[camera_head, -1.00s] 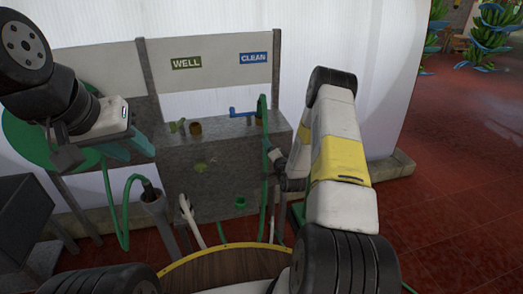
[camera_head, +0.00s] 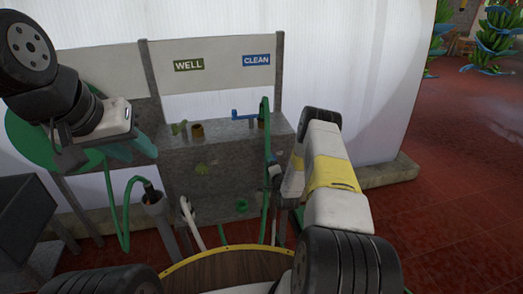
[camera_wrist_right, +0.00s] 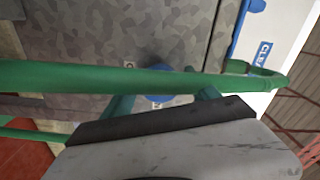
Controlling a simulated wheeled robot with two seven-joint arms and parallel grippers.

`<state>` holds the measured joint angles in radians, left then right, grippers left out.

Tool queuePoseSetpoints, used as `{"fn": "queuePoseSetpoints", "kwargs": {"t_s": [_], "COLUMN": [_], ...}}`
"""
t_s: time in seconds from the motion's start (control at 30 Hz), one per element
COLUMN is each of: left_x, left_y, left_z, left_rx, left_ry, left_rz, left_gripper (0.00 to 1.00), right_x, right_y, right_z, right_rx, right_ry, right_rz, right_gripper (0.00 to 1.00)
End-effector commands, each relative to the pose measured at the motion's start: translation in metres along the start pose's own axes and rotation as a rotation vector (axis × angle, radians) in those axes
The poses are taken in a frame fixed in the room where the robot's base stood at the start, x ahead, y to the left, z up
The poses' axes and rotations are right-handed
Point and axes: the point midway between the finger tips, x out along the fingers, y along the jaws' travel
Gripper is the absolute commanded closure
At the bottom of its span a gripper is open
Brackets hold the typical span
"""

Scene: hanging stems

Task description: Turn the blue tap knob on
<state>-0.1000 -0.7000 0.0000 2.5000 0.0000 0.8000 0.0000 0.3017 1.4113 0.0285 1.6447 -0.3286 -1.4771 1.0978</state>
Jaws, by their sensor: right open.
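The blue knob (camera_wrist_right: 158,98) is on the front face of the grey block, seen in the right wrist view behind a green hose that covers part of it. My right gripper (camera_wrist_right: 163,100) is open, its two green fingers on either side of the knob in that view. I cannot tell whether they touch it. The blue tap (camera_head: 240,115) sits on top of the block, under the CLEAN sign (camera_head: 256,61). My left gripper (camera_head: 130,150) hangs at the left, away from the block.
A green hose (camera_head: 266,135) runs down the block's right side and crosses close to my right fingers. A dark bin (camera_head: 25,220) stands at the left.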

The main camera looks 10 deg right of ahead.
Motion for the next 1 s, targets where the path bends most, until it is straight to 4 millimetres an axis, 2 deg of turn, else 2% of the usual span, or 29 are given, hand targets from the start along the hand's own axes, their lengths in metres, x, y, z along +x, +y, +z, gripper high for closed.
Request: {"fn": "queuePoseSetpoints", "kwargs": {"t_s": [0.1,0.37,0.67,0.7,1.0], "left_x": [0.0000,0.0000,0.0000,0.0000,0.0000], "left_y": [0.0000,0.0000,0.0000,0.0000,0.0000], "left_z": [0.0000,0.0000,0.0000,0.0000,0.0000], "left_rx": [0.000,0.000,0.000,0.000,0.000], "left_ry": [0.000,0.000,0.000,0.000,0.000], "left_rz": [0.000,0.000,0.000,0.000,0.000], "left_gripper": [0.64,0.64,0.64,0.64,0.64], "right_x": [0.0069,0.0082,0.0081,0.0081,0.0079], "right_y": [0.0000,-0.0001,-0.0001,0.0000,0.0002], "right_z": [0.0000,-0.0003,-0.0004,-0.0004,-0.0003], "right_rx": [0.000,0.000,0.000,-0.001,-0.047], "right_ry": [0.000,0.000,0.000,0.000,0.000], "right_rz": [0.000,0.001,0.001,0.001,0.002], "right_gripper": [0.31,0.31,0.90,0.93,0.93]}}
